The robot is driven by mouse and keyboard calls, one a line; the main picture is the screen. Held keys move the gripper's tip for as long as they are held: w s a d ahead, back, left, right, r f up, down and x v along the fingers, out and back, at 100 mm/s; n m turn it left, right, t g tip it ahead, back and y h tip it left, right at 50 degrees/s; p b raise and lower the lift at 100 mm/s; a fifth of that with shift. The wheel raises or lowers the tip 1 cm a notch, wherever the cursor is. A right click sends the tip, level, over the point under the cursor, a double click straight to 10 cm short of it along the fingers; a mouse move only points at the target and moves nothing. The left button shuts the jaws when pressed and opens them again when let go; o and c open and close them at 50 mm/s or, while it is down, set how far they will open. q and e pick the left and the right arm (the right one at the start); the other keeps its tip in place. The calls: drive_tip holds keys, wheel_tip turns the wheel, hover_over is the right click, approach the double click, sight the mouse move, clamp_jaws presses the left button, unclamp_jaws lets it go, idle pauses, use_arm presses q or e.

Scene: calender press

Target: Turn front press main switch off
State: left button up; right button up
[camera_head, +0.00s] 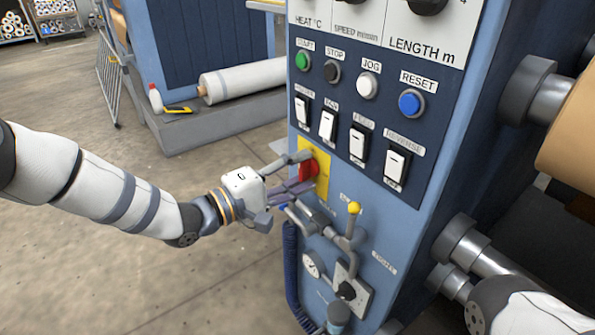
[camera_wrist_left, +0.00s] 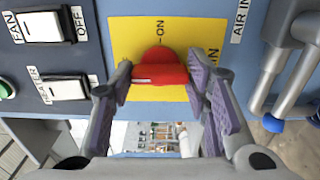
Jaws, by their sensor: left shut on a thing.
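The main switch is a red rotary knob (camera_head: 309,170) on a yellow plate (camera_head: 322,178) on the blue front panel of the press. In the left wrist view the red knob (camera_wrist_left: 159,68) sits between my left gripper's fingers, with "ON" lettering on the yellow plate (camera_wrist_left: 185,32) above it. My left gripper (camera_head: 303,173) reaches in from the left and is shut on the knob (camera_wrist_left: 160,85). Its fingers partly cover the knob in the head view. My right gripper is not in view; only part of my right arm shows at the lower right.
Above the switch are rocker switches (camera_head: 328,125) and round buttons (camera_head: 367,85). Rollers (camera_head: 540,92) stick out at the right. The floor at left is open.

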use_arm(q)
drive_tip(key=o, duration=1.2)
drive_tip(key=shift+c, duration=0.2)
drive_tip(key=v, duration=1.2)
